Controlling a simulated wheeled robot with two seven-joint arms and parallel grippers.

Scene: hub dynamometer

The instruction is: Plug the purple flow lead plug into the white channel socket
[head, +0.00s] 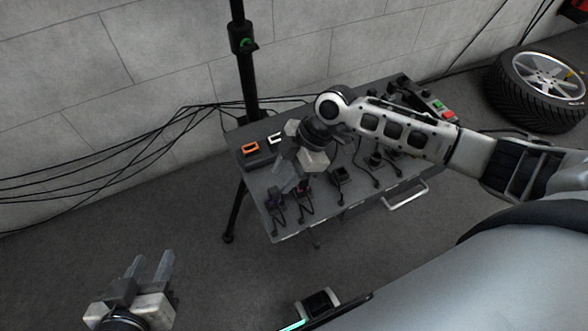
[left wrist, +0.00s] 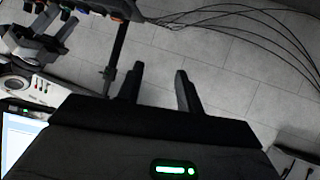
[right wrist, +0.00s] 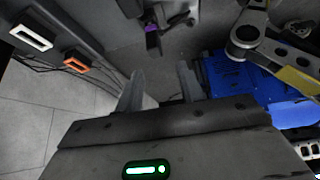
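The purple plug (right wrist: 152,30) is in the right wrist view at top centre, beyond my right fingertips and apart from them. My right gripper (right wrist: 160,78) is open and empty; in the head view it points down over the front left of the bench (head: 318,219). Dark plugs with leads lie near its fingers there, partly hidden. The white socket (head: 275,138) is at the bench's back left, beside the orange one, and shows in the right wrist view (right wrist: 32,38). Its opening looks empty. My left gripper (head: 152,257) is open and empty, away from the bench; its fingers show in the left wrist view (left wrist: 160,72).
An orange socket (head: 250,148) sits left of the white one. More black plugs (head: 340,174) with leads lie along the bench. A black stand pole (head: 243,70) and hanging cables rise behind. A tyre (head: 540,88) is at far right.

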